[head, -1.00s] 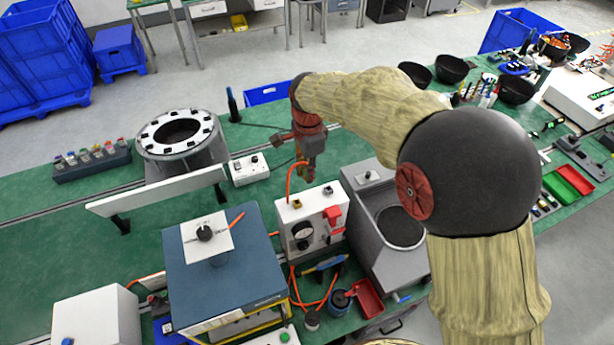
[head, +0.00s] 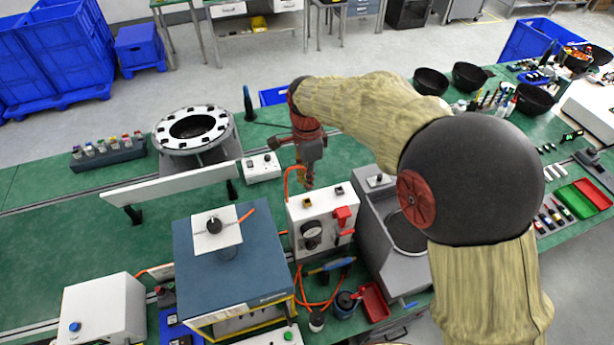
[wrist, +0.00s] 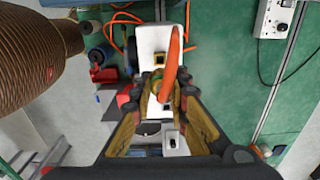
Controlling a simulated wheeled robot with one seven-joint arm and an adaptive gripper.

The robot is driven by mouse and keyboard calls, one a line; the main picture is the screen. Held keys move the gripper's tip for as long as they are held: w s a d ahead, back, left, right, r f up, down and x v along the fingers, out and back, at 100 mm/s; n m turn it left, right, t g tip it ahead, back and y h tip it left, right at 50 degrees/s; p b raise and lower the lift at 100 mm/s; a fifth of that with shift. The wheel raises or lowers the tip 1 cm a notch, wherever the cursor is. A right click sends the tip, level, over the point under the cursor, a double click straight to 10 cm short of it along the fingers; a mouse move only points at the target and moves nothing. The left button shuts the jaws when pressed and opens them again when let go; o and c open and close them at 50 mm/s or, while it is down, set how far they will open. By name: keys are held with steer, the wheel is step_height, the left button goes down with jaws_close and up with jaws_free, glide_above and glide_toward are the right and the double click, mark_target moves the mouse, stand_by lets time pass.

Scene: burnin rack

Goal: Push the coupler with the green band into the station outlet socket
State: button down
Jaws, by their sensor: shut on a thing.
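My gripper (head: 307,182) hangs just above the top of the white station box (head: 304,218). It is shut on a coupler (wrist: 158,86), from which an orange hose (wrist: 171,50) curves away. The coupler shows small and yellowish-green between the fingers in the wrist view; its green band is hard to make out. The station's top carries two small dark square fittings, one at the left (head: 306,201) and one at the right (head: 339,190). I cannot tell which is the outlet socket, or whether the coupler touches one. The front has a round gauge (head: 311,230) and a red lever (head: 345,215).
A blue-topped box (head: 260,260) with a knob stands left of the station, and a grey unit (head: 374,235) with a round opening stands close on the right. A small white control box (head: 262,168) lies behind left. Orange hose and bottles lie in front.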

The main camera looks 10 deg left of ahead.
steer(key=shift+f+b, duration=1.2)
steer(key=shift+f, duration=1.25)
steer(key=shift+f+b, duration=0.45)
steer(key=shift+f, duration=0.55)
steer(key=shift+f, duration=0.1)
steer(key=c, duration=2.1)
jaws_free()
steer(key=shift+w, duration=0.1)
steer(key=shift+o, duration=2.3)
step_height(320, 180, up, 12)
steer(key=shift+r, duration=0.1)
